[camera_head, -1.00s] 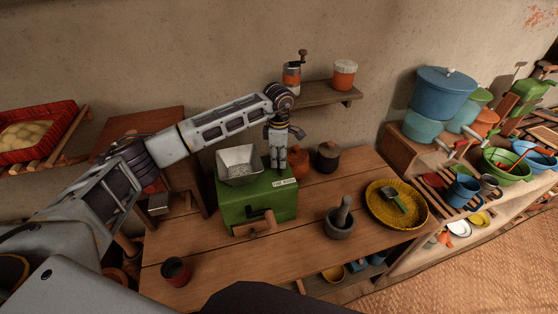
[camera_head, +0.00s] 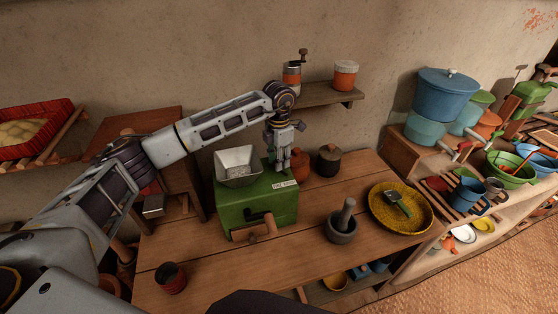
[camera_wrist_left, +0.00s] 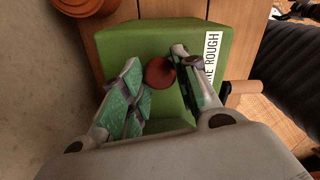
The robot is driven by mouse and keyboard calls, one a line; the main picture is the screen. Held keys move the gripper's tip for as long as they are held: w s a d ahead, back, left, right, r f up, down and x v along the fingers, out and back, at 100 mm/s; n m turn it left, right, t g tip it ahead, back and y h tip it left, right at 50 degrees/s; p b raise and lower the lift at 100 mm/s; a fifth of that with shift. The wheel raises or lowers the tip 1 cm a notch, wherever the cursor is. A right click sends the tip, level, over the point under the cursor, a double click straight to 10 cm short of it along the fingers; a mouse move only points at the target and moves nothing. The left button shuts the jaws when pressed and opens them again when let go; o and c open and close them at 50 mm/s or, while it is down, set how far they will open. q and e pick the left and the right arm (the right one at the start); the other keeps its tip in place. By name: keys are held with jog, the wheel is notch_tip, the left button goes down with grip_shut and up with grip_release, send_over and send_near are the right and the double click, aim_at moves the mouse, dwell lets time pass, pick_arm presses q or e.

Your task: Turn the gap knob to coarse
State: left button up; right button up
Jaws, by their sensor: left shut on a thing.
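The green mill (camera_head: 245,208) stands on the wooden table with a metal hopper (camera_head: 238,165) on top. A white label (camera_head: 284,183) on its top edge shows a word ending and "ROUGH" in the left wrist view (camera_wrist_left: 211,55). The round dark red gap knob (camera_wrist_left: 160,72) is on the green top beside the label. My left gripper (camera_head: 280,166) points down at the mill's top, right of the hopper. In the left wrist view its fingers (camera_wrist_left: 158,80) are shut on the knob, one on each side. The head view hides the knob behind the fingers. My right gripper is not in view.
A wooden-handled crank (camera_head: 262,232) is on the mill's front. Lidded pots (camera_head: 328,160) stand close behind my gripper. A mortar with pestle (camera_head: 342,225) and a yellow tray (camera_head: 425,222) are to the right. A red cup (camera_head: 171,278) stands at front left.

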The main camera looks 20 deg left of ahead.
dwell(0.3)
pick_arm(q)
jog(key=o, duration=1)
jog(key=shift+r, duration=0.2)
notch_tip(320, 180, up, 12)
jog(key=shift+f, duration=0.15)
jog(key=shift+f, duration=0.1)
dwell(0.5)
